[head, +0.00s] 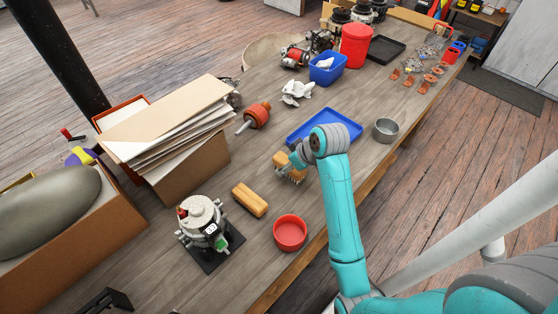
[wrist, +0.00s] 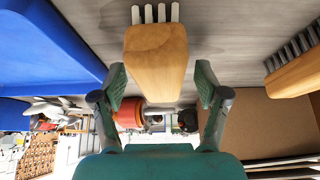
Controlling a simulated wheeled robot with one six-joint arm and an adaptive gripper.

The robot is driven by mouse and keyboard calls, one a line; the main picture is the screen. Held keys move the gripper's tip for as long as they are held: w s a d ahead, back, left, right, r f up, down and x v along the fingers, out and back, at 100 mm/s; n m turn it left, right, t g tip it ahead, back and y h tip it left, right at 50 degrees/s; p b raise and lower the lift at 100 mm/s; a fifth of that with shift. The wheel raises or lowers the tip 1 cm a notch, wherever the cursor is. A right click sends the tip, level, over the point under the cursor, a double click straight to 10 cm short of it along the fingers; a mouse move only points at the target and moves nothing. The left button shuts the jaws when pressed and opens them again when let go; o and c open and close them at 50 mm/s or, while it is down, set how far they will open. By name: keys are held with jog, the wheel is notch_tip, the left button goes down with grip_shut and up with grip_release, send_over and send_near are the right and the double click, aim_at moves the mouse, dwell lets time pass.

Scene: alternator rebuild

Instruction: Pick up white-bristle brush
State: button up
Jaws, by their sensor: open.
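The white-bristle brush (wrist: 157,62) has a tan wooden body and thick pale bristles, and shows at the top middle of the wrist view. In the head view its wooden body (head: 287,162) is at my gripper (head: 299,160), partly covered by it. In the wrist view my gripper (wrist: 160,84) is open, with one green finger on each side of the brush's near end. I cannot tell whether either finger touches it. A second wooden brush (wrist: 296,73) with dark bristles lies to the right in the wrist view; it appears as a tan block (head: 250,200) in the head view.
A blue tray (head: 348,121) lies just behind my gripper. A red bowl (head: 290,234), a metal bowl (head: 385,130) and an alternator on a black stand (head: 204,225) are nearby. An open box of cardboard sheets (head: 184,170) stands left. Bare tabletop lies between the brushes and the red bowl.

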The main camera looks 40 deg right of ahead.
jog(key=shift+w+f, duration=0.15)
jog(key=shift+f, duration=0.15)
jog(key=shift+f, duration=0.25)
dwell(0.4)
jog(key=c, duration=1.3)
jog(key=shift+r, duration=0.15)
jog(key=shift+c, duration=0.2)
